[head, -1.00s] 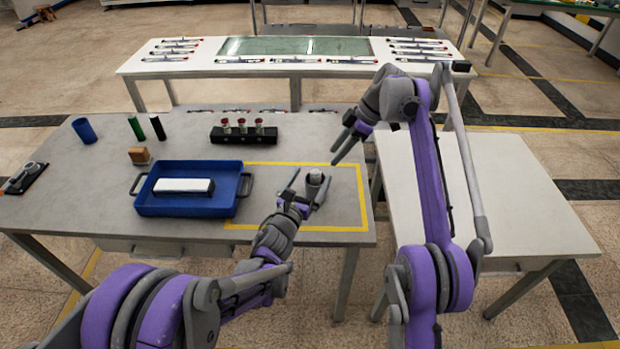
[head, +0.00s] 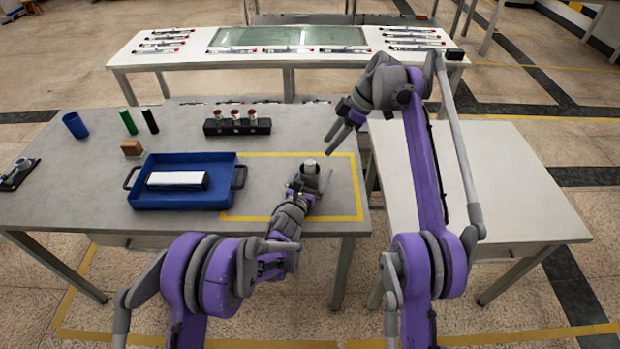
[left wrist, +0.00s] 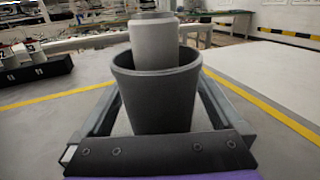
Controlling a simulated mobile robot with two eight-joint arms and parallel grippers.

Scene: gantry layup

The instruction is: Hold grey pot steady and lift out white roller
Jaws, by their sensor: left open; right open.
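The grey pot (left wrist: 155,98) stands upright on the table in the left wrist view, and it is small in the head view (head: 309,174). The white roller (left wrist: 154,42) stands in it, its upper part above the rim and its lower part hidden inside. My left gripper (head: 312,184) is open, with its fingers on either side of the pot; I cannot tell whether they touch it. My right gripper (head: 335,138) is open and empty, above and to the right of the pot, apart from the roller.
A blue tray (head: 226,172) with a white block (head: 176,180) lies left of the pot. A black rack (head: 215,128) with several red-and-white pieces stands behind. Yellow tape (head: 355,190) frames the pot's area, which is otherwise clear. A bare white table (head: 470,180) stands at right.

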